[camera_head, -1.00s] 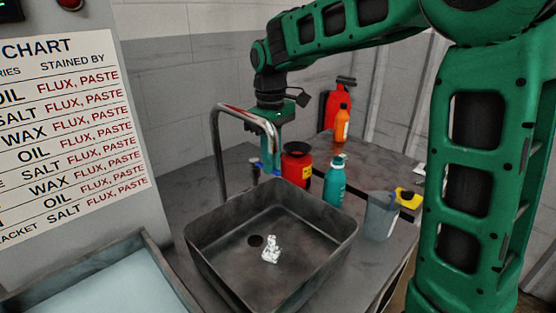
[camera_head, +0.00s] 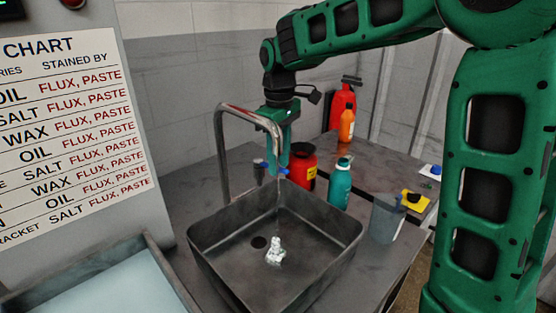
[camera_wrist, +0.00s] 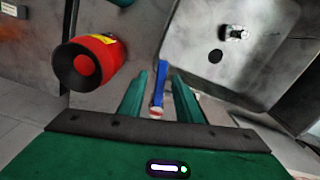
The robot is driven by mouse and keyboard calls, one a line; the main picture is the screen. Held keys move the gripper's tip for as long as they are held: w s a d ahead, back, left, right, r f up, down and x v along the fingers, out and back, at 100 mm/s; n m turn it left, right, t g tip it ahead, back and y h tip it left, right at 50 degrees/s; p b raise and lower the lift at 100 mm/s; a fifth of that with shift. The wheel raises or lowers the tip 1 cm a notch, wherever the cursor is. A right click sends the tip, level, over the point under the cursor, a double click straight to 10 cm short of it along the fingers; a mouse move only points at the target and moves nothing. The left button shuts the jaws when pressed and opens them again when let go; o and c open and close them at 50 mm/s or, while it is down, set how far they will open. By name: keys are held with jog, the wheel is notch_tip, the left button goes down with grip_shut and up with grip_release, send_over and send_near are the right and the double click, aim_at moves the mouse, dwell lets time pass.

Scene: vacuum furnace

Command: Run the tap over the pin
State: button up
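A small pale, lumpy metallic piece, apparently the pin (camera_head: 274,252), lies on the sink floor beside the drain hole. It also shows in the wrist view (camera_wrist: 236,33). The tap (camera_head: 222,150) is a bent metal pipe standing at the sink's back left, its spout arching over the basin. A blue lever (camera_wrist: 162,82) shows in the wrist view between my green fingers. My gripper (camera_wrist: 162,98) is open, with its fingers apart on either side of the lever. Contact cannot be told. In the head view my gripper (camera_head: 278,158) hangs behind the spout end.
The grey sink (camera_head: 330,250) stands on a dark counter. A red jar (camera_head: 302,165), a teal bottle (camera_head: 340,184) and a clear jug (camera_head: 386,218) stand close to its right. An orange bottle (camera_head: 347,123) and a red extinguisher-like bottle (camera_head: 338,104) stand behind. A tray (camera_head: 110,285) lies front left.

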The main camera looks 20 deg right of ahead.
notch_tip(320, 180, up, 11)
jog(key=shift+f, duration=0.15)
dwell(0.4)
jog(key=shift+w, duration=0.1)
dwell(0.6)
